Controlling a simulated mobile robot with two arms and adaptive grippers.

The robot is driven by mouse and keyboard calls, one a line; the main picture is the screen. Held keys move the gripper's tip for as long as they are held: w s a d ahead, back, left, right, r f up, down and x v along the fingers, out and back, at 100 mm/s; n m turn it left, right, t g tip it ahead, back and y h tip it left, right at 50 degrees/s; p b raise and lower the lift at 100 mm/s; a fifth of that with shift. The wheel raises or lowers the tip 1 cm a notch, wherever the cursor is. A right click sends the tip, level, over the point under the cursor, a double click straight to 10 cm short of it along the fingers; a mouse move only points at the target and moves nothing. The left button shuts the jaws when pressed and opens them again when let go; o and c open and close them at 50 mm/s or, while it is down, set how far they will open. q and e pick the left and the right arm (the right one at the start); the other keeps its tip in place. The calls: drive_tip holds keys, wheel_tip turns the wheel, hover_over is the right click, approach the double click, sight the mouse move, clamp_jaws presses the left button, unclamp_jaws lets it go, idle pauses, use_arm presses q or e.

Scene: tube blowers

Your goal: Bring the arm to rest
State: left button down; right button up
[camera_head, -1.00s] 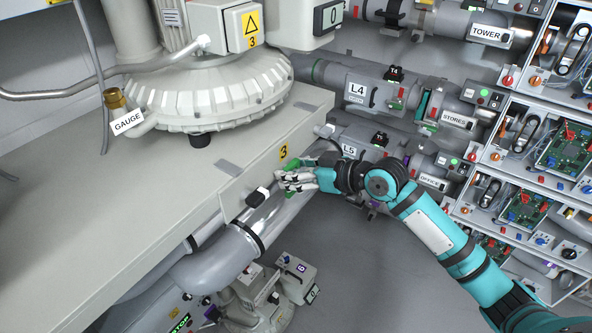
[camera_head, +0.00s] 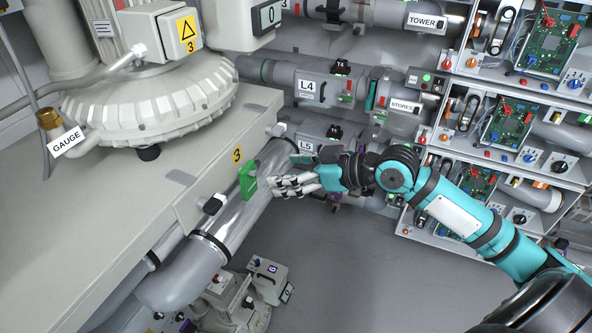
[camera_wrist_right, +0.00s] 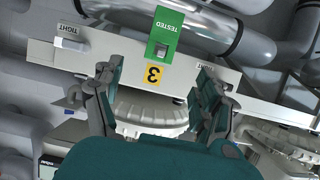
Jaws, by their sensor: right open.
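My right arm (camera_head: 455,215) comes in from the right, across the lower right of the head view. Its gripper (camera_head: 280,186) is open and empty, its fingers pointing left toward the bench edge. In the right wrist view the gripper (camera_wrist_right: 155,85) shows its two teal and grey fingers spread wide. A green tag reading "TESTED" (camera_wrist_right: 163,35) stands beyond the fingers, by the yellow 3 label. In the head view the green tag (camera_head: 248,182) is at the bench front, just left of the fingertips and apart from them. My left gripper is not in view.
A grey bench (camera_head: 120,200) carries a large blower (camera_head: 150,105). A silver pipe (camera_head: 230,223) runs along its front below the gripper. Pipes labelled L4 and L5 and open racks of circuit boards (camera_head: 505,122) stand behind the arm.

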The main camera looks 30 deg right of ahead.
drive_tip(key=shift+v, duration=0.8)
